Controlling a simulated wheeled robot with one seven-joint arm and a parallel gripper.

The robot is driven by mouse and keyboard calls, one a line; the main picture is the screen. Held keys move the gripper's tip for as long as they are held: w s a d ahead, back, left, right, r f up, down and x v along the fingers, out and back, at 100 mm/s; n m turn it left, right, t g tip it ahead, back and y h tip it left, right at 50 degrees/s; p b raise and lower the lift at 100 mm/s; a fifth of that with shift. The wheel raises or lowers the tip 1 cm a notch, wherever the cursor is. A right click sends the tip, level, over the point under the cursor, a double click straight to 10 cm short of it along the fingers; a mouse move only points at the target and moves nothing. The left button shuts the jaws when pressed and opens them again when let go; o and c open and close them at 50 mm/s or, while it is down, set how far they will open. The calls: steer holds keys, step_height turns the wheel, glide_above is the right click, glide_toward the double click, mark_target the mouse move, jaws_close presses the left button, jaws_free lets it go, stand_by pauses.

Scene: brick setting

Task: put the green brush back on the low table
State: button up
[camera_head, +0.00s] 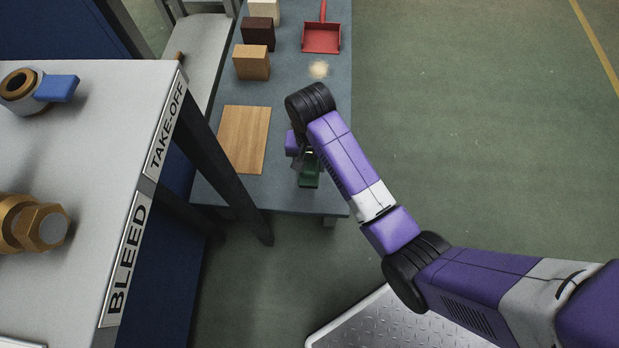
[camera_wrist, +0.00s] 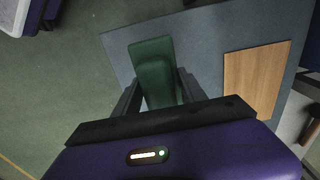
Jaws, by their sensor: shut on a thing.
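The green brush (camera_head: 310,178) is in my gripper (camera_head: 307,160), over the near end of the low blue-grey table (camera_head: 331,120). In the wrist view the green brush (camera_wrist: 153,68) sits between the two dark fingers of my gripper (camera_wrist: 160,92), which are shut on it. The low table also shows in the wrist view (camera_wrist: 205,45). My arm hides part of the brush in the head view. I cannot tell whether the brush touches the table top.
A wooden board (camera_head: 245,138) lies left of my gripper; wooden blocks (camera_head: 252,62), a red dustpan (camera_head: 321,38) and a pale patch (camera_head: 319,70) are farther back. A higher grey bench (camera_head: 85,120) with brass fittings stands at left. Green floor is open at right.

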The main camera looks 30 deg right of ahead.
step_height(320, 180, down, 11)
steer(key=b, duration=0.4)
steer(key=shift+r, duration=0.2)
steer(key=shift+f, duration=0.15)
steer(key=o, duration=1.2)
step_height(320, 180, up, 12)
steer(key=p, duration=0.5)
